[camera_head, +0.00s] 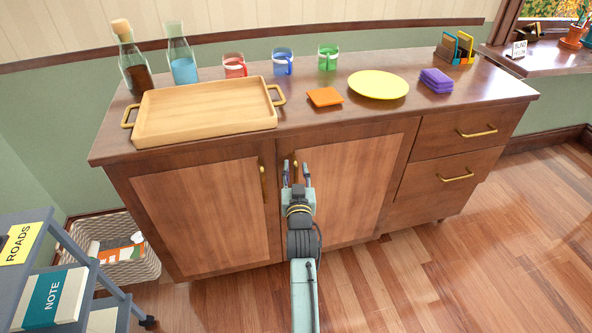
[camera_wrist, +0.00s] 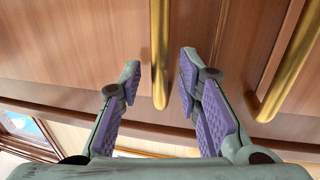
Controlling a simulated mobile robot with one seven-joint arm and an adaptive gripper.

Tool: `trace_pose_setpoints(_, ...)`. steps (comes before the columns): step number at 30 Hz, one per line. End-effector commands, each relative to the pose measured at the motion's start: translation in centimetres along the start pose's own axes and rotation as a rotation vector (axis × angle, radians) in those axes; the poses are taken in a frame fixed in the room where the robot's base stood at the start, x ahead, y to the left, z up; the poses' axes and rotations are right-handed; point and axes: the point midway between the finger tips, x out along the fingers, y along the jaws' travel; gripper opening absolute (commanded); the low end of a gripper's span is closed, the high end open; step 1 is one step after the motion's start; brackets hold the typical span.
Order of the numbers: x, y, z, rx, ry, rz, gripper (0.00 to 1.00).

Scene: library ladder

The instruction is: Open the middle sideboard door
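The sideboard's middle door (camera_head: 350,195) is shut, a wooden panel beside the left door. Its vertical brass handle (camera_head: 295,166) sits near its left edge, partly behind my gripper. My gripper (camera_head: 297,176) is in front of this handle. In the wrist view, my gripper (camera_wrist: 159,72) has its two purple-padded fingers apart. The middle door's handle (camera_wrist: 159,50) stands between the fingertips, with a gap visible on each side. The left door's brass handle (camera_wrist: 285,75) is to the right in the wrist view, outside the fingers.
The left door (camera_head: 205,220) is shut, and two drawers (camera_head: 445,180) are shut at right. A wooden tray (camera_head: 205,115), bottles, mugs and a yellow plate (camera_head: 378,85) stand on top. A trolley (camera_head: 70,270) and basket (camera_head: 115,250) are at left. Floor is clear at right.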

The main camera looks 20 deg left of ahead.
Motion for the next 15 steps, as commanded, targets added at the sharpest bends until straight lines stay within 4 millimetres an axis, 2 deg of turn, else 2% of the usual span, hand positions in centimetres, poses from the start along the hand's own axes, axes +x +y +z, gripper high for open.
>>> trace_pose_setpoints(8, 0.11, 0.02, 0.04, -0.001, 0.000, 0.000, 0.31)
trace_pose_setpoints(15, 0.09, 0.02, 0.04, -0.001, -0.001, 0.000, 0.15)
